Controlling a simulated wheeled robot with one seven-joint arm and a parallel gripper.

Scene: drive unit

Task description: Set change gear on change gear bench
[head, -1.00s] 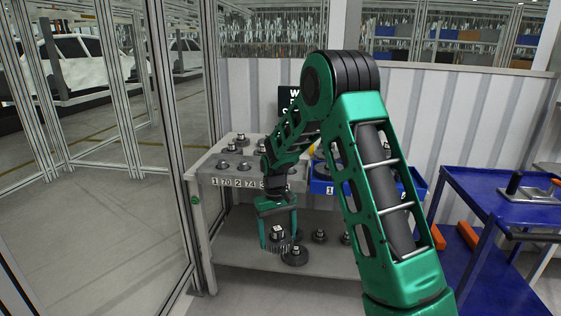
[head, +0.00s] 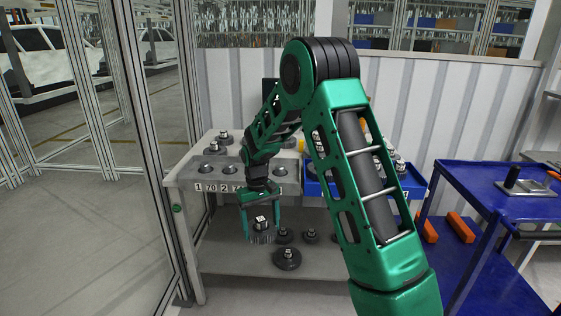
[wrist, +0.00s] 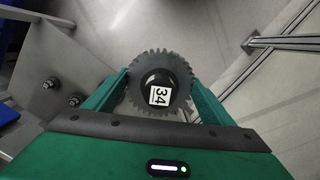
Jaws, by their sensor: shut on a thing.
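A dark toothed change gear (head: 261,236) with a hub hangs in my gripper (head: 260,228), in front of the bench. In the wrist view the gear (wrist: 172,98) shows its teeth and a white label reading 34 on the hub. My gripper (wrist: 160,95) is shut on it, one green finger on each side. The change gear bench (head: 180,180) is a grey table at left centre with numbered labels on its front edge. Several gears with hubs, such as one at the left (head: 213,148), stand on its top. My arm hides part of the bench top.
Several gears, including a large one (head: 287,259), sit on the bench's lower shelf (head: 230,262). A blue bin (head: 315,187) is on the bench's right side. A blue cart (head: 480,185) stands right. A framed glass partition (head: 160,100) runs along the left.

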